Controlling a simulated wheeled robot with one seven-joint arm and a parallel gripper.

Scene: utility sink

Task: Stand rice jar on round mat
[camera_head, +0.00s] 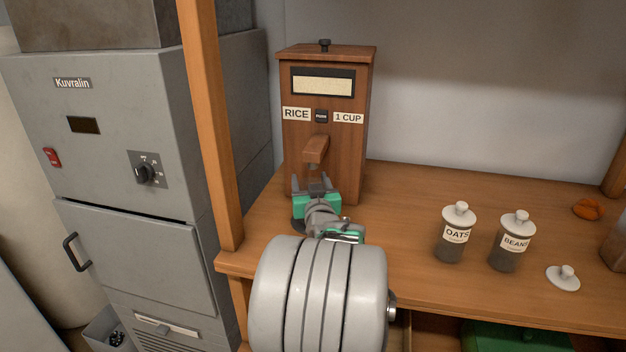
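My gripper (314,184), with green and grey parts, reaches in just below the spout (315,149) of the wooden dispenser labelled RICE and 1 CUP (328,90). Its two fingers point toward the dispenser's front. I cannot tell whether anything is between them. No jar labelled rice can be made out; the area under the spout is largely covered by my gripper and arm. A small dark curved edge (297,226) shows at the left of my wrist, and I cannot tell whether it is the round mat.
An OATS jar (455,236) and a BEANS jar (511,243) stand lidded on the wooden counter (405,200). A loose white lid (564,279) lies to their right. An orange object (588,209) is farther back. A wooden post (212,130) rises left of the dispenser.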

